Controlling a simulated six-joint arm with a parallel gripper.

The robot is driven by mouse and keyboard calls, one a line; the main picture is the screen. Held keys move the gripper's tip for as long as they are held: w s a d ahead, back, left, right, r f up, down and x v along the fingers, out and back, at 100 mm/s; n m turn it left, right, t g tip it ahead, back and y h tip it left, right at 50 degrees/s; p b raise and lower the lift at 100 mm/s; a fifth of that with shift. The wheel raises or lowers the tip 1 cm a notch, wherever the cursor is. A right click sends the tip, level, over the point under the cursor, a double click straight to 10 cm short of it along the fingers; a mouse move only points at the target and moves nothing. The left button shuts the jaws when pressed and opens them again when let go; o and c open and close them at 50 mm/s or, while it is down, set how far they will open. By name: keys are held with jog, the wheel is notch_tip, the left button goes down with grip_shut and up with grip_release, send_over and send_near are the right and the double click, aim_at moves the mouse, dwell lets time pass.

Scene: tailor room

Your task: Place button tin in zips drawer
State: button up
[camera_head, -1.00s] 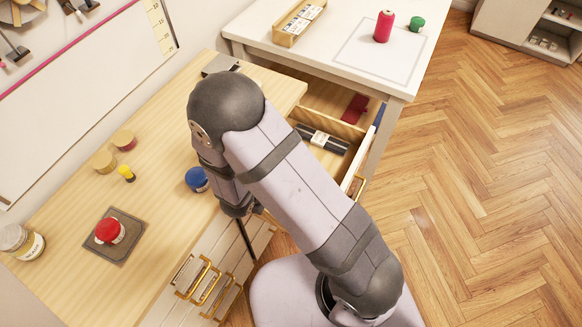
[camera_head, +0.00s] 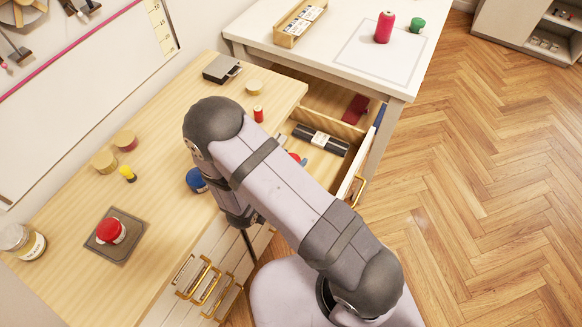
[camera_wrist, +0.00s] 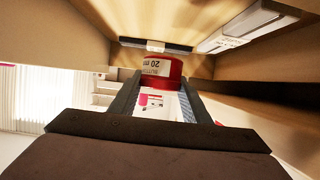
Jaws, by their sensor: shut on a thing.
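My gripper (camera_wrist: 160,95) is shut on a red button tin (camera_wrist: 172,72), whose label reads upside down in the wrist view. The tin sits between the two dark fingers, with pale wooden drawer walls around it. I cannot tell whether it touches the drawer floor. The open drawer (camera_head: 342,127) is at centre right in the head view. It holds a black zip pack (camera_head: 321,139) with a white band and, behind a divider, a dark red piece (camera_head: 355,108).

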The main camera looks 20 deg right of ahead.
jog(key=shift+f, duration=1.95)
jog(key=shift+f, duration=0.4)
jog(key=shift+f+b, duration=0.2)
jog(key=shift+b, duration=0.15)
jog(key=o, duration=1.1)
jog(key=shift+r, duration=0.1)
